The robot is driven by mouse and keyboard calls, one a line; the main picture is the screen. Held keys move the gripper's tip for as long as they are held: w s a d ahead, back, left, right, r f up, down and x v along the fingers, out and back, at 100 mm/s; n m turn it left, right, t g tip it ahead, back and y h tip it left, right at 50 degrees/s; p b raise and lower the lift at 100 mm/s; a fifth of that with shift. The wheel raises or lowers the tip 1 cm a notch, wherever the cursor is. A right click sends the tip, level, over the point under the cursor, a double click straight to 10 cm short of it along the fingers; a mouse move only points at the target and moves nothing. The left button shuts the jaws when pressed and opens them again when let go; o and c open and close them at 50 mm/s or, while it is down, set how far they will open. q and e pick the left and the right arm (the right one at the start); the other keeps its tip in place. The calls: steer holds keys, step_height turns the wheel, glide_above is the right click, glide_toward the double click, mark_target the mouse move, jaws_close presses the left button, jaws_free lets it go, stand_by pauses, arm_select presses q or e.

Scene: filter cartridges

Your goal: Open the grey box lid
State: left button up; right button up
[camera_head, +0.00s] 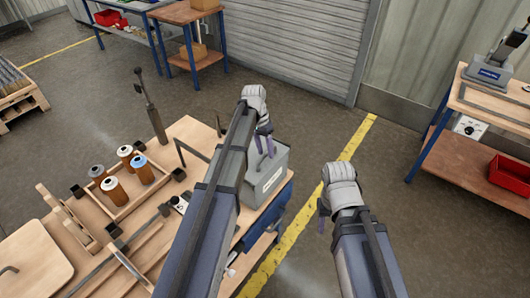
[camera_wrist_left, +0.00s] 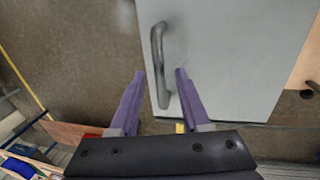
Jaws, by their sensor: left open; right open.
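The grey box (camera_head: 270,182) stands at the right end of the wooden workbench, partly hidden behind my left arm. Its grey lid (camera_wrist_left: 225,60) fills much of the left wrist view and appears closed. A dark bar handle (camera_wrist_left: 157,60) is on the lid near its left edge. My left gripper (camera_head: 265,146) is open above the box. In the left wrist view its two purple fingers (camera_wrist_left: 159,73) appear on either side of the handle; I cannot tell how deep they reach. My right gripper (camera_head: 322,213) is open and empty, right of the bench over the floor.
On the workbench, a wooden tray (camera_head: 133,196) holds several orange-brown cartridges, left of my left arm. A dark upright tool (camera_head: 152,118) stands at the bench's back. A second bench with a red bin (camera_head: 511,174) is far right. Floor between the benches is clear.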

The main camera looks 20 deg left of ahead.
arm_select(q)
jaws_close()
stand_by(1.4)
